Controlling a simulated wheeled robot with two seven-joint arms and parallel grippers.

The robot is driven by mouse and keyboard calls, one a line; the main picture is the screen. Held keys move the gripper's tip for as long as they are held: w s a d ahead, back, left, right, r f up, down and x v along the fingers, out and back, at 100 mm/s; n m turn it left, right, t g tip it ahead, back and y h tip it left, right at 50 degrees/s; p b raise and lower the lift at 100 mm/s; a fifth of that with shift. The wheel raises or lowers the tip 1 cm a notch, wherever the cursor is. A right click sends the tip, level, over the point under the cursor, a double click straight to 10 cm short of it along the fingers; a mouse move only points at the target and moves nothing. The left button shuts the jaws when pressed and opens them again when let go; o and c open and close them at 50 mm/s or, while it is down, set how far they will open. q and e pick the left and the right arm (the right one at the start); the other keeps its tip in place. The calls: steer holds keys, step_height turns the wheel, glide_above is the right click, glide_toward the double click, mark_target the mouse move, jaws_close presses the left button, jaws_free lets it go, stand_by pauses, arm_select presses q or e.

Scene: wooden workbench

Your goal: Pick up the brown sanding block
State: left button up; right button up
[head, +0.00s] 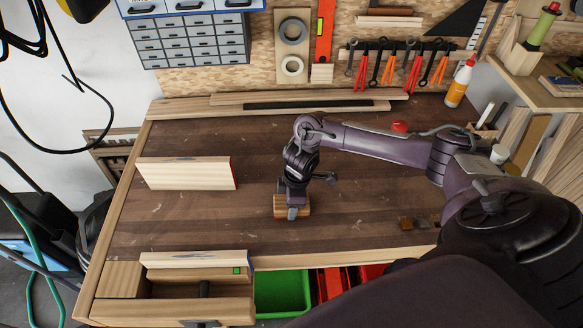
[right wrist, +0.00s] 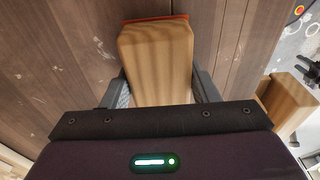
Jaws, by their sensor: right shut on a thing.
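The brown sanding block (head: 303,207) is a small wooden block over the middle of the workbench, right of the pale board. In the right wrist view the block (right wrist: 157,55) shows its wood grain and a thin orange-red edge at its far end. My right gripper (head: 292,208) comes down on it from above, with one finger on each side, shut on it. In the right wrist view both fingers (right wrist: 160,90) flank the block. I cannot tell whether the block touches the bench. My left gripper is not in view.
A pale board (head: 187,174) stands on the workbench (head: 230,225) at left. A wooden vise (head: 190,275) is at the front left corner, with a green bin (head: 282,292) below the front edge. Small brown pieces (head: 406,223) lie at right. Bench between board and block is clear.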

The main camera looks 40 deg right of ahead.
step_height(320, 180, up, 8)
steer(key=shift+w+r+b, duration=0.1)
steer(key=shift+w+b, duration=0.05)
steer(key=shift+b, duration=0.2)
step_height(320, 180, up, 11)
steer(key=p, duration=0.4)
steer(key=shift+r+p, duration=0.15)
steer(key=shift+p, duration=0.15)
